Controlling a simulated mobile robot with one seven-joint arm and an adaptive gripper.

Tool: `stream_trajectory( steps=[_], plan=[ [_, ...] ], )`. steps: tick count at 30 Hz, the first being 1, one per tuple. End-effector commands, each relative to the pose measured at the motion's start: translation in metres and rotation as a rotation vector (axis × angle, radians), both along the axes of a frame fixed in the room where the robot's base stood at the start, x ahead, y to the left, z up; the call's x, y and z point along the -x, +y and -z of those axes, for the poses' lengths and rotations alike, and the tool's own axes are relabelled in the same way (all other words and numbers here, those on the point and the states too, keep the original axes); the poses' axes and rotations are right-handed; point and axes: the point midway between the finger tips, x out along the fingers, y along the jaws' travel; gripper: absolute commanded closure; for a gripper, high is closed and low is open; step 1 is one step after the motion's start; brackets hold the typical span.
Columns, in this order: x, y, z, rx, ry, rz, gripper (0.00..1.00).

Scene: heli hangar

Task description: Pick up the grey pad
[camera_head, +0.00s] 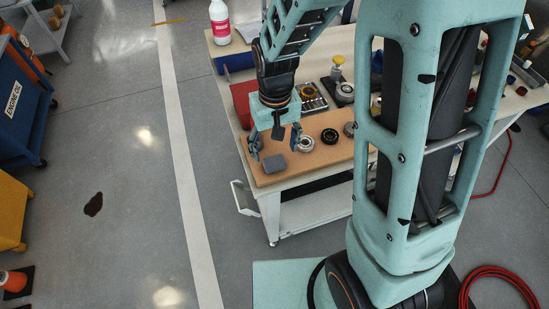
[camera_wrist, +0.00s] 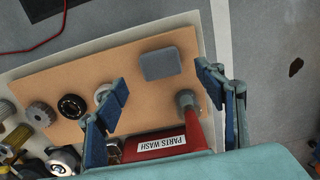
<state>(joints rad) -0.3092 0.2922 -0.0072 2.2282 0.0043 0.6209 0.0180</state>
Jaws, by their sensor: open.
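The grey pad (camera_head: 274,163) is a small dark-grey block lying flat on a brown board (camera_head: 320,158) near its front left corner. It also shows in the wrist view (camera_wrist: 160,65), unobstructed, near one edge of the board. In the wrist view the gripper (camera_wrist: 162,80) has one finger to either side of the pad's width, and the pad lies beyond the fingertips. The gripper is not touching it, as far as I can tell.
On the board, a pale ring (camera_head: 305,143), a black bearing (camera_head: 329,136) and a grey round part lie right of the pad. A red container marked PARTS WASH (camera_wrist: 150,146) stands close to the gripper. A white bottle (camera_head: 219,24) stands at the table's back left.

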Motion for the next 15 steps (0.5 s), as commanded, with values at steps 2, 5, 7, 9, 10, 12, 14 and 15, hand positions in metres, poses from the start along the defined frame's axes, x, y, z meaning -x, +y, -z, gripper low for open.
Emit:
stream_trajectory(
  steps=[2, 5, 7, 9, 10, 12, 14, 15],
  plan=[
    [0.001, 0.0, 0.011, 0.001, 0.005, 0.0, 0.36],
    [0.001, 0.001, 0.027, 0.001, 0.005, 0.0, 0.36],
    [0.001, 0.001, 0.036, 0.001, 0.005, 0.001, 0.36],
    [0.001, 0.001, 0.043, 0.001, 0.004, 0.001, 0.36],
    [0.001, 0.001, 0.045, 0.001, 0.003, 0.001, 0.36],
    [0.0, 0.001, 0.048, 0.0, 0.001, 0.001, 0.36],
    [0.0, 0.001, 0.049, 0.0, 0.0, 0.001, 0.36],
    [0.0, 0.001, 0.048, 0.0, 0.0, 0.001, 0.36]
  ],
)
